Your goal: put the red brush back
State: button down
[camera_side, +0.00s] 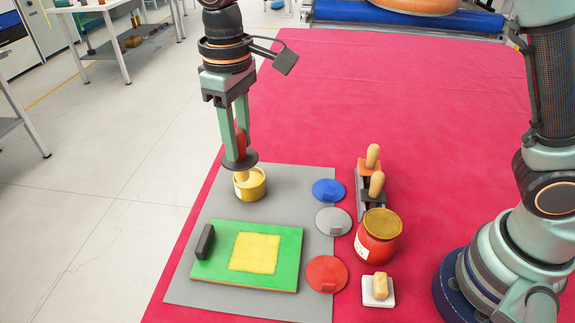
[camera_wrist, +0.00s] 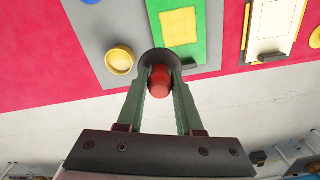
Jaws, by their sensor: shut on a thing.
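My gripper (camera_side: 240,150) is shut on the red brush (camera_side: 240,138), whose red handle stands upright between the fingers. In the wrist view the round red end of the brush (camera_wrist: 160,82) shows between the fingertips (camera_wrist: 160,90). A dark round disc (camera_side: 238,163) sits below the fingertips; it also shows in the wrist view (camera_wrist: 150,58). A yellow pot (camera_side: 251,187) stands just under the disc in the side view. In the wrist view the pot (camera_wrist: 120,61) lies left of the disc. I cannot tell whether the brush tip touches the pot.
A green board (camera_side: 285,245) with a yellow patch and black block lies on the grey mat (camera_side: 205,290). Blue (camera_side: 328,189), grey (camera_side: 333,221) and red (camera_side: 326,274) discs lie at its right. Beyond stand a rack with tan handles (camera_side: 363,208), a red jar (camera_side: 372,247) and a white dish (camera_side: 378,301).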

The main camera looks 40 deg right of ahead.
jog(key=w+d+r+m, duration=0.6)
jog(key=w+r, duration=0.2)
jog(key=w, duration=0.2)
jog(key=f, duration=2)
jog(key=shift+d, duration=0.2)
jog(key=c, duration=0.6)
grip_release()
jog(key=shift+o, duration=0.2)
